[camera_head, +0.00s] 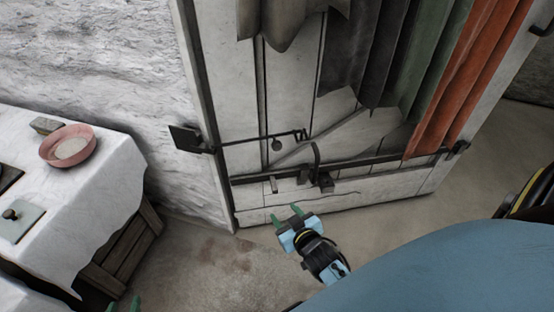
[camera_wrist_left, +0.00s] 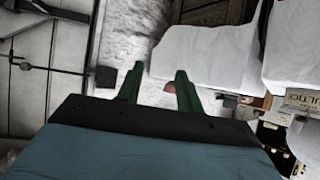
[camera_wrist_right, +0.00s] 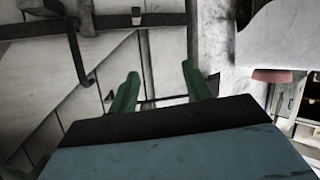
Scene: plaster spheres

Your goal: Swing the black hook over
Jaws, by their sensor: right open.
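A white plank door (camera_head: 290,90) carries black iron fittings. A thin black hook bar (camera_head: 250,139) runs from a dark square plate (camera_head: 187,138) on the left to about the door's middle. A curved black piece (camera_head: 316,158) drops from near its right end to the lower crossbar; I cannot tell whether they are joined. The curved piece shows in the right wrist view (camera_wrist_right: 76,50). My right gripper (camera_head: 287,215) is open and empty, below the fittings and apart from them. My left gripper (camera_wrist_left: 158,86) is open and empty; only its green fingertips show at the head view's bottom left.
Dark, green and orange cloths (camera_head: 440,75) hang over the door's upper right. A cloth-covered table (camera_head: 110,185) stands at left with a pink bowl (camera_head: 52,155) on it. A wooden crate (camera_head: 128,250) is beneath. The floor before the door is clear.

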